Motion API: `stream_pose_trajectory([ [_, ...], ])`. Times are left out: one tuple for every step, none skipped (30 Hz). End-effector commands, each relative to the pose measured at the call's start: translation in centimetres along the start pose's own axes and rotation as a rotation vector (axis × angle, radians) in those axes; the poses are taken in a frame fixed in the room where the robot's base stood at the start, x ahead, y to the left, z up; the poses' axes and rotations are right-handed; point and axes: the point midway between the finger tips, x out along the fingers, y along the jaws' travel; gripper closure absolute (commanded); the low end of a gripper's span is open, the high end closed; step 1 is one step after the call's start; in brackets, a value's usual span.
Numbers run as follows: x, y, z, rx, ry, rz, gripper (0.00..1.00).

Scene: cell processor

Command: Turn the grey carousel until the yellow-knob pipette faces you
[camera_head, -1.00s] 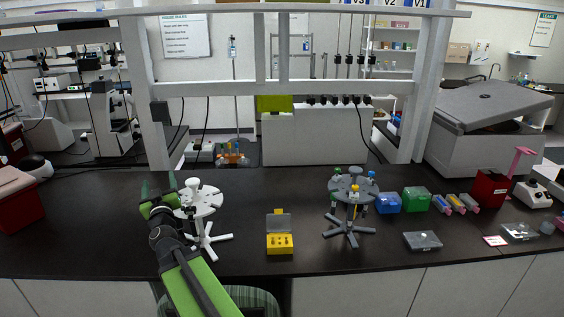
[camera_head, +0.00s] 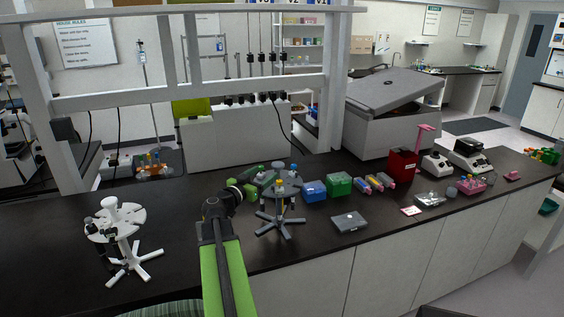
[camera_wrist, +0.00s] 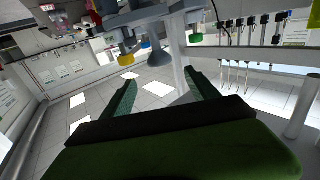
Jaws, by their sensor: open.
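The grey carousel (camera_head: 279,221) stands upright on its star-shaped base on the dark bench, right of my arm in the head view. Pipettes with coloured knobs hang around its disc. The yellow-knob pipette (camera_head: 281,208) appears on the near side. In the wrist view, the picture seems inverted, with the carousel disc (camera_wrist: 145,14) at the top and a yellow knob (camera_wrist: 126,61), a dark blue-grey knob and a green knob showing. My gripper (camera_head: 254,178) is open beside the upper left of the carousel. In the wrist view its fingers (camera_wrist: 163,98) are apart with nothing between them; contact with the carousel cannot be told.
A white carousel (camera_head: 122,245) stands at the left. Bench around the white carousel is clear.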

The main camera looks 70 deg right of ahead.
Motion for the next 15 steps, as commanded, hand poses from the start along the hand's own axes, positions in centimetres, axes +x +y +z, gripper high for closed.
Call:
stream_pose_trajectory([
  [1.6,-0.1,0.0,0.000,0.000,0.004,0.31],
  [2.4,-0.1,0.0,0.000,0.000,0.003,0.31],
  [3.5,-0.1,0.0,0.000,0.000,0.004,0.31],
  [4.2,-0.1,0.0,0.000,0.000,0.005,0.31],
  [5.0,-0.1,0.0,0.000,0.000,0.004,0.31],
  [6.0,-0.1,0.0,0.000,0.000,0.004,0.31],
  [6.8,-0.1,0.0,0.000,0.000,0.004,0.31],
  [7.5,-0.1,0.0,0.000,0.000,0.003,0.31],
  [8.4,-0.1,0.0,0.000,0.000,0.003,0.31],
  [9.1,-0.1,0.0,0.000,0.000,0.003,0.31],
  [9.8,-0.1,0.0,0.000,0.000,0.003,0.31],
  [10.5,-0.1,0.0,0.000,0.000,0.002,0.31],
  [11.0,-0.1,0.0,0.000,0.000,0.001,0.31],
  [11.5,-0.1,0.0,0.000,0.000,0.002,0.31],
  [12.0,-0.1,0.0,0.000,0.000,0.002,0.31],
])
